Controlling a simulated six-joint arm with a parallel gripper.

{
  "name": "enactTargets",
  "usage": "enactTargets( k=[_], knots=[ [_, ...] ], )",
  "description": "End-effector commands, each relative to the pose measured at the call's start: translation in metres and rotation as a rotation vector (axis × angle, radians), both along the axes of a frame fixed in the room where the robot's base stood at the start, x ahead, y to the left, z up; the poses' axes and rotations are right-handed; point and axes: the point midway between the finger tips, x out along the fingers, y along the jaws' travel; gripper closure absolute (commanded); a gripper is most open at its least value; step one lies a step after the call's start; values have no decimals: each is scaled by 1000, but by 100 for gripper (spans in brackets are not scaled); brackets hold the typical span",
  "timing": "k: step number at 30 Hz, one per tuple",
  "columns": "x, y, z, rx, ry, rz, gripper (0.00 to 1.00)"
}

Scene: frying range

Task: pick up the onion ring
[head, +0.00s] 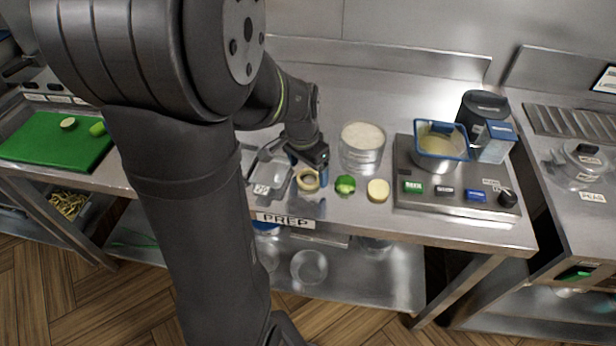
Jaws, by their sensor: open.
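The onion ring (308,185) is a pale tan ring near the front edge of the steel prep table. One finger shows just to the right of the ring; the other is partly hidden behind my gripper's body. I cannot tell whether the fingers touch the ring.
A green vegetable piece (345,184) and a pale round slice (378,190) lie just right of the ring.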

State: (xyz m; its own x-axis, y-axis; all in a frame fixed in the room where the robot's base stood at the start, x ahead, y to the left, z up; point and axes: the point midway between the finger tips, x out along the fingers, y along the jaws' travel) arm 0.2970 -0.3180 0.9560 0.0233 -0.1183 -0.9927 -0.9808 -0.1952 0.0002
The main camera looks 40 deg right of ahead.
Motion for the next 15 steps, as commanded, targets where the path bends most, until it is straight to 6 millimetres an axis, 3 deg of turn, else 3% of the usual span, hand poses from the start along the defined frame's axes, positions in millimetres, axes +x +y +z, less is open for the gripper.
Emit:
enactTargets(
  k=[4, 13, 15],
  knots=[
    [0, -2, -17, 2, 2, 0, 19],
    [0, -2, -21, -1, 0, 0, 19],
    [0, -2, -21, -1, 0, 0, 31]
  ],
)
